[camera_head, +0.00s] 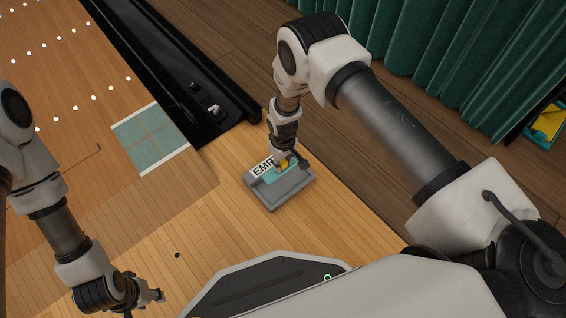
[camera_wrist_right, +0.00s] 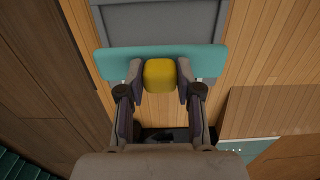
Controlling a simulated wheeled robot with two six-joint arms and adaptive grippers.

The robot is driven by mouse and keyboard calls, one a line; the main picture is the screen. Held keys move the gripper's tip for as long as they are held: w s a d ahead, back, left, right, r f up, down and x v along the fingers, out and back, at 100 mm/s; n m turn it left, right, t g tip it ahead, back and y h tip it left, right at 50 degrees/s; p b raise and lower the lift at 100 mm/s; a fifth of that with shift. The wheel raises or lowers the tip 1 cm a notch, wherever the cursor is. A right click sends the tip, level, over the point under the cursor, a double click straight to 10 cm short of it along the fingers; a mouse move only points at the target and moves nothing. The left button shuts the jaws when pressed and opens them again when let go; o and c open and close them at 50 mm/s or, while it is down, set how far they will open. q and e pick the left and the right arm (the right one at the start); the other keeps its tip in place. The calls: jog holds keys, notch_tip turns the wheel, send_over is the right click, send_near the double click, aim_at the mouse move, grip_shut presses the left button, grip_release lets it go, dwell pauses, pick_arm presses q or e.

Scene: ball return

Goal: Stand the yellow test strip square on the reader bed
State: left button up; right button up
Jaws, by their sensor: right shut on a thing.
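The yellow test strip (camera_wrist_right: 160,76) shows end-on as a rounded block between the two fingers of my right gripper (camera_wrist_right: 160,80). In the head view the yellow strip (camera_head: 284,167) is mostly hidden by my right gripper (camera_head: 285,162), at the far side of a grey reader (camera_head: 289,193). The fingers are shut on it. In the wrist view the yellow end overlaps a teal bar (camera_wrist_right: 205,57) along the edge of the grey body (camera_wrist_right: 160,22); I cannot tell whether they touch. My left gripper (camera_head: 152,297) is low at the left, away from the reader, its finger opening unclear.
A white label with black letters (camera_head: 263,168) is on the reader, partly covered by my gripper. A black channel (camera_head: 180,75) runs behind it. A teal square (camera_head: 150,138) lies on the wooden floor at left. Green curtains (camera_head: 440,45) hang at upper right. Floor left of the reader is clear.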

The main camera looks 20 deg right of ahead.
notch_tip(320, 180, down, 7)
jog(key=b, duration=0.5)
jog(key=shift+f, duration=0.2)
jog(key=shift+f, duration=0.8)
dwell(0.3)
jog(key=o, duration=1.1)
jog(key=shift+r, duration=0.1)
notch_tip(320, 180, up, 12)
jog(key=shift+f, duration=0.1)
